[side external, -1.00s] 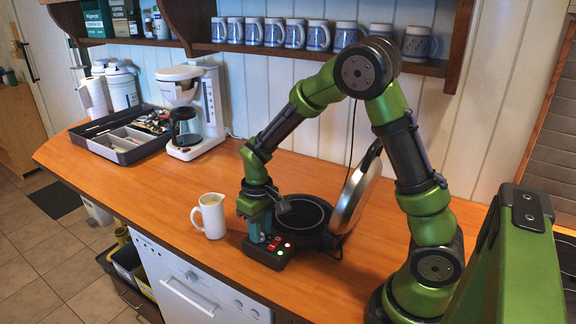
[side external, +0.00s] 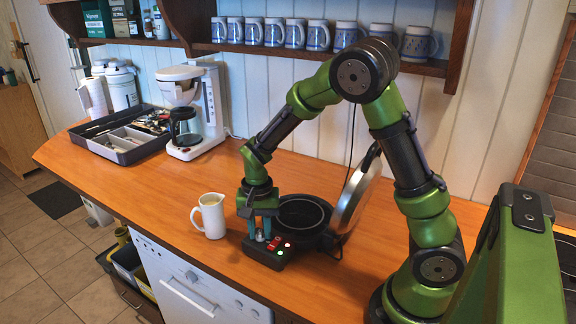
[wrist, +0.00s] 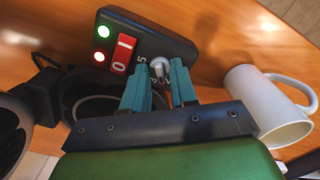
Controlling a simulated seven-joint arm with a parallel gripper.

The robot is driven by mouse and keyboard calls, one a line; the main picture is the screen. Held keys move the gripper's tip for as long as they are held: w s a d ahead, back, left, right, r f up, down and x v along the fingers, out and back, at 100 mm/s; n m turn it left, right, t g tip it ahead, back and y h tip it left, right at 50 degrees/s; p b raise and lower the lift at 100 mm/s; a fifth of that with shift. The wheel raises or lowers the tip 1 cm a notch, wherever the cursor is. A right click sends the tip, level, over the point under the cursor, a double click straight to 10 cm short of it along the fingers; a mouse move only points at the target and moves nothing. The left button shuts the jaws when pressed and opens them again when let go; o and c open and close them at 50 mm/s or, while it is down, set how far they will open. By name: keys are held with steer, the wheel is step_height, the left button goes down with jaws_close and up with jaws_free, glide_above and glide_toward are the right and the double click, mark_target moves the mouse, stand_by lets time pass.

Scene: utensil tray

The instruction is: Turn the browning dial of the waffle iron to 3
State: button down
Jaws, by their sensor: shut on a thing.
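The waffle iron (side external: 303,212) stands on the counter with its round lid (side external: 356,192) tilted up and open. Its dark control box (side external: 270,256) faces the front, with a red rocker switch and two lit lamps, one green and one red. The silvery browning dial (wrist: 158,67) is on this box. My gripper (side external: 259,236) points down over the box, and its teal fingers are shut on the dial, one on each side. In the wrist view a 5 shows beside the dial; other marks are partly hidden, and I cannot read the setting.
A white jug (side external: 211,216) stands close to the left of the control box. A coffee maker (side external: 190,112) and a utensil tray (side external: 118,137) are farther back on the left. The counter (side external: 130,185) between tray and jug is clear.

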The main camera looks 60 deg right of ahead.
mark_target(260, 232)
steer(key=m, duration=0.6)
steer(key=shift+m, duration=0.3)
stand_by(0.5)
steer(key=c, duration=1.2)
jaws_free()
step_height(260, 232, up, 17)
